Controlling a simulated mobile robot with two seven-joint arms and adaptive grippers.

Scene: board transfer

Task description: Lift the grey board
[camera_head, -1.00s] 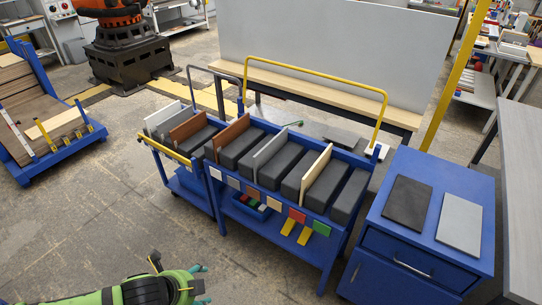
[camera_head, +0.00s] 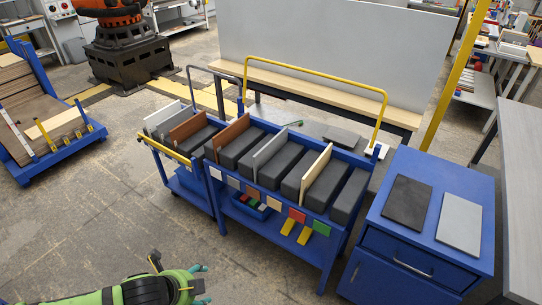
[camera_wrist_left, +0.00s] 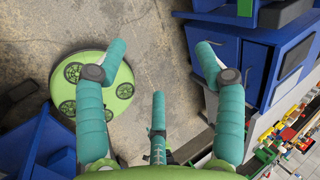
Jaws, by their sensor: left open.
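A grey board (camera_head: 270,149) stands upright on edge in the blue cart (camera_head: 277,209), between dark grey blocks. Another light grey board (camera_head: 459,221) lies flat on the blue cabinet at the right, beside a dark board (camera_head: 407,201). My left gripper (camera_head: 201,284) is at the bottom edge of the head view, in front of the cart and apart from both boards. In the left wrist view its teal fingers (camera_wrist_left: 160,65) are spread open with nothing between them, over bare floor. My right gripper is not in view.
A beige board (camera_head: 317,171) and a brown board (camera_head: 232,131) also stand in the cart. A yellow rail (camera_head: 315,79) arches over its back. The blue cabinet (camera_head: 418,250) stands close on the right. Open floor (camera_head: 95,215) lies at the left.

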